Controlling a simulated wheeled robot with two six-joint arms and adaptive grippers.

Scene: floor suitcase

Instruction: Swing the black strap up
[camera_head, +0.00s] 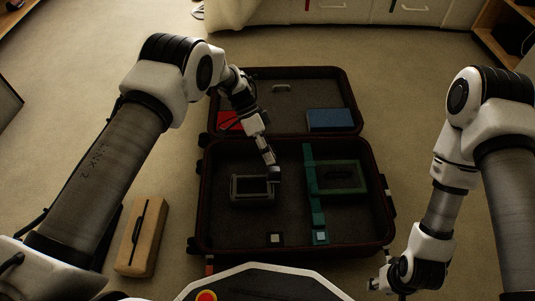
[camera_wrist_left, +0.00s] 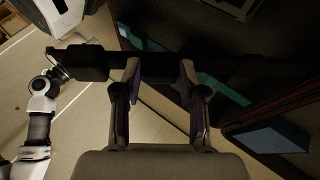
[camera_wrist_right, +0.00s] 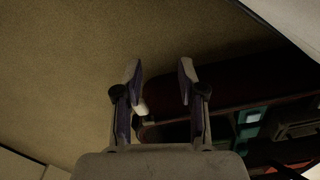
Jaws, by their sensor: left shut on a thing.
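The black strap (camera_wrist_left: 160,67) runs across the left wrist view, with a thicker block at its left end. My left gripper (camera_wrist_left: 158,72) is shut on it, with the strap between its fingertips. In the head view this gripper (camera_head: 272,174) is over the left half of the open suitcase's base (camera_head: 286,238), beside a grey-rimmed case (camera_head: 235,190). The strap is hard to make out there against the dark lining. My right gripper (camera_wrist_right: 160,72) is open and empty near the suitcase's side; in the head view it is low at the right (camera_head: 376,284).
A teal strap (camera_head: 313,188) lies over a dark green box (camera_head: 349,178) in the base's right half. A pale buckle (camera_head: 277,239) lies near the front wall. The lid holds a blue box (camera_head: 331,120) and a red item (camera_head: 231,121). A tan case (camera_head: 142,237) stands on the floor left.

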